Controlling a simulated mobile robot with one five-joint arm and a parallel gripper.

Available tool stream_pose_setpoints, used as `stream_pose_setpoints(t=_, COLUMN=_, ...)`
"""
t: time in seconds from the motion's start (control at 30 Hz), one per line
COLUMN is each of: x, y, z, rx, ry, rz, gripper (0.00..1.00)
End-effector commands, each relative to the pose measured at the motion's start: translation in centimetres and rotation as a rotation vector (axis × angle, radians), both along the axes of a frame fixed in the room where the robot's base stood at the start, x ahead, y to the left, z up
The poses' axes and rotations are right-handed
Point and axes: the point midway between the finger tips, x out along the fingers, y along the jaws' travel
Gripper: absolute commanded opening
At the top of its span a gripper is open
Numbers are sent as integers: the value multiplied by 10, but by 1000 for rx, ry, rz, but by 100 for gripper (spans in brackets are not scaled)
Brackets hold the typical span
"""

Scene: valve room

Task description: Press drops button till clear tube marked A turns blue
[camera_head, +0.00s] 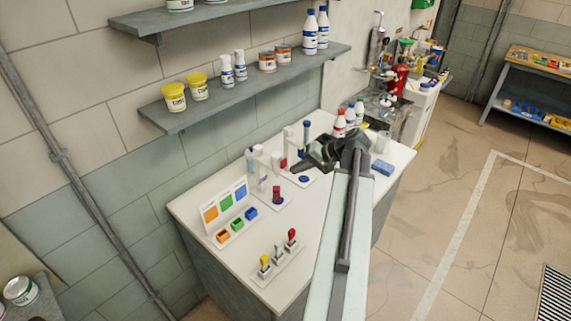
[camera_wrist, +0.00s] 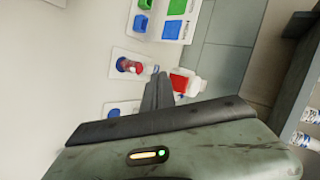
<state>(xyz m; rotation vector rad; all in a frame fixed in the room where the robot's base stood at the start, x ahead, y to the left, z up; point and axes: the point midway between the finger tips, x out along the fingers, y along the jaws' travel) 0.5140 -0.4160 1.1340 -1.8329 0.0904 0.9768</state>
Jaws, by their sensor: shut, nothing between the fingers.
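My gripper (camera_head: 298,166) is shut and empty, reaching left over the back of the white bench. In the wrist view its fingers (camera_wrist: 158,90) are together, pointing at the stations. A round blue button (camera_head: 304,178) lies on a white plate just below the gripper; a blue disc also shows on a plate in the wrist view (camera_wrist: 113,112), partly hidden by my gripper. An upright tube with blue in it (camera_head: 307,133) stands behind the gripper. A red-coloured part (camera_head: 283,162) shows left of the fingers. No letter A is readable, so I cannot tell which tube is marked.
A second plate holds a red and blue piece (camera_head: 276,195). Orange, green and blue bins (camera_head: 236,224) stand before a colour card (camera_head: 224,205). A rack (camera_head: 276,264) with yellow and red-topped items is at the front. A blue block (camera_head: 383,167) lies right. A shelf (camera_head: 250,85) overhangs behind.

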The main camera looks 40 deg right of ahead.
Motion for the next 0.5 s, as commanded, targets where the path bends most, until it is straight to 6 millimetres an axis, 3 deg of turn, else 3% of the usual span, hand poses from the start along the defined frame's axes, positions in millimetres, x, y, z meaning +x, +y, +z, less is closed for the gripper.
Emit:
stream_pose_setpoints(t=0.3, x=-33, y=-3, z=0, rx=0, ry=-1, rz=-2, gripper=0)
stream_pose_setpoints(t=0.5, x=-38, y=-3, z=0, rx=1, ry=1, rz=0, gripper=0)
